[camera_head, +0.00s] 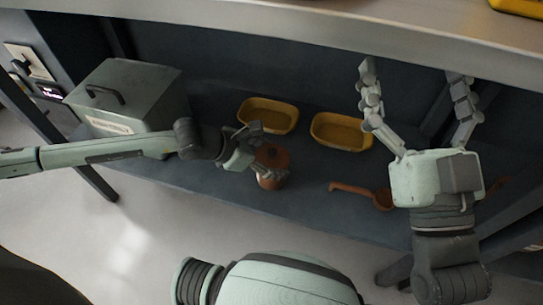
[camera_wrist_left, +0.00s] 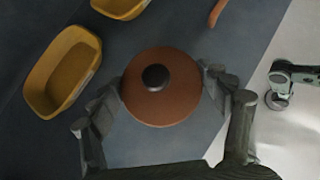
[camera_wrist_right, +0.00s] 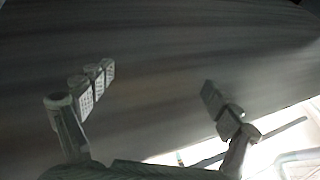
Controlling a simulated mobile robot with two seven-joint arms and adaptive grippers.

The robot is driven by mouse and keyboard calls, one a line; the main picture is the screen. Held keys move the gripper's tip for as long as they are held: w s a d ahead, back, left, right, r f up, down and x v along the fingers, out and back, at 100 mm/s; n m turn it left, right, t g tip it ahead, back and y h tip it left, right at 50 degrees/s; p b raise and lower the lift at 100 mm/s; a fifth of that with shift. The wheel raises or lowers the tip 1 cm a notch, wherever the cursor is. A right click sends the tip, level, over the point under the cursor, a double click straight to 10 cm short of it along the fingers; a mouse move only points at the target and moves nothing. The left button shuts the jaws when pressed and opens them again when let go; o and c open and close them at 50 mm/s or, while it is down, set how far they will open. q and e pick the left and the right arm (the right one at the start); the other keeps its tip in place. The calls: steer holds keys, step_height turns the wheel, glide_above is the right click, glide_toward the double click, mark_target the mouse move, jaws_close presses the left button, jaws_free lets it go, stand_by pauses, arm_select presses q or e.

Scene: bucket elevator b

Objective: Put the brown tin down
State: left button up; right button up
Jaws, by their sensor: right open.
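The brown tin (camera_head: 271,164) is a round reddish-brown can with a dark knob on its lid. It is at the lower shelf (camera_head: 205,178), in front of the yellow bins; I cannot tell whether its base touches the shelf. My left gripper (camera_head: 257,142) reaches it from the left. In the left wrist view the tin's lid (camera_wrist_left: 165,104) fills the space between the fingers, which close against both sides. My right gripper (camera_head: 413,76) is open and empty, fingers wide apart, near the front edge of the upper board. The right wrist view (camera_wrist_right: 155,88) shows nothing between its fingers.
Two yellow bins (camera_head: 267,117) (camera_head: 341,132) stand behind the tin. A brown scoop (camera_head: 376,196) lies to its right. A grey metal box (camera_head: 127,95) with a handle stands at the left. The upper board (camera_head: 330,25) overhangs the lower shelf.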

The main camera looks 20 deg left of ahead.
arm_select(q)
steer(key=shift+o, duration=1.3)
steer(key=shift+r, duration=0.2)
steer(key=p+v, duration=0.1)
steer(key=v, duration=1)
steer(key=shift+s+a+r, duration=0.2)
steer(key=shift+a+r, duration=0.05)
steer(key=shift+a, duration=0.05)
arm_select(e)
step_height(320, 180, down, 6)
steer(key=w+g+h, duration=0.1)
steer(key=w+g, duration=0.1)
steer(key=g, duration=0.1)
steer(key=shift+d, duration=0.45)
steer(key=shift+s+r, duration=0.1)
